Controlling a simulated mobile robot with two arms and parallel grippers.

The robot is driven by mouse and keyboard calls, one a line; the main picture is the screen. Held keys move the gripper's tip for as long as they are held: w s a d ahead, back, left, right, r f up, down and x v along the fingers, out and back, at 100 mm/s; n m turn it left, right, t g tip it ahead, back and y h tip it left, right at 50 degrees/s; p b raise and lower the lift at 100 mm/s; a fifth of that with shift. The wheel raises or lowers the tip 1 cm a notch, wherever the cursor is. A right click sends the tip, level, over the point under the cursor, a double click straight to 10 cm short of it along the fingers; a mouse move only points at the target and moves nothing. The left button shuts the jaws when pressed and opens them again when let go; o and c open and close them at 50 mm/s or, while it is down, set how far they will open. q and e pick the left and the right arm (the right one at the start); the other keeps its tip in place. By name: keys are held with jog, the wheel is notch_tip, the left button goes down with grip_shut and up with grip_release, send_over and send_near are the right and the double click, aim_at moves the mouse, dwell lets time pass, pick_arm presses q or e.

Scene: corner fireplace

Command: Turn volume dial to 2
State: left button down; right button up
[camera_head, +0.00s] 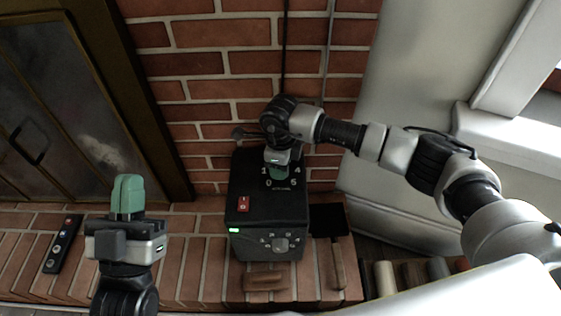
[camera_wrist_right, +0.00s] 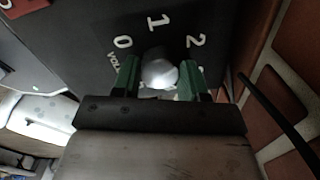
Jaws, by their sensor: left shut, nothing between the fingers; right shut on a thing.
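The black speaker box (camera_head: 264,208) stands on the brick ledge against the wall, with white numbers on its top. The silver volume dial (camera_wrist_right: 158,74) sits among the numbers 0, 1 and 2 in the right wrist view; its pointer cannot be made out. My right gripper (camera_head: 278,172) reaches down onto the box's top from behind. Its green fingers, also in the right wrist view (camera_wrist_right: 158,80), are shut on the dial from both sides and hide it in the head view. My left gripper (camera_head: 128,192) is shut and empty, left of the box, fingers pointing up.
A red switch (camera_head: 243,204) is on the box's top, and a knob (camera_head: 281,245) is on its front. A black remote (camera_head: 63,243) lies on the ledge at left. Fireplace doors (camera_head: 75,90) are behind left; a brick wall (camera_head: 220,60) rises behind the box.

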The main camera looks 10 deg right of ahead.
pick_arm(q)
jog(key=shift+w+f, duration=0.15)
jog(key=shift+f, duration=0.05)
pick_arm(e)
jog(key=shift+m, duration=0.3)
jog(key=o, duration=0.9)
jog(key=shift+o, duration=0.2)
jog(key=shift+r, duration=0.1)
jog(key=shift+r, duration=0.3)
notch_tip(320, 180, up, 8)
jog(key=p, duration=0.2)
jog(key=shift+r+p, duration=0.25)
jog(key=shift+p, duration=0.1)
pick_arm(q)
notch_tip(320, 180, down, 8)
jog(key=w+a+g+y, duration=0.1)
jog(key=g+y, duration=0.1)
jog(key=g, duration=0.6)
jog(key=shift+w+f+y, duration=0.2)
jog(key=shift+w+y, duration=0.05)
jog(key=shift+y, duration=0.15)
pick_arm(e)
jog(key=shift+r, duration=0.8)
pick_arm(q)
jog(key=shift+a, duration=0.1)
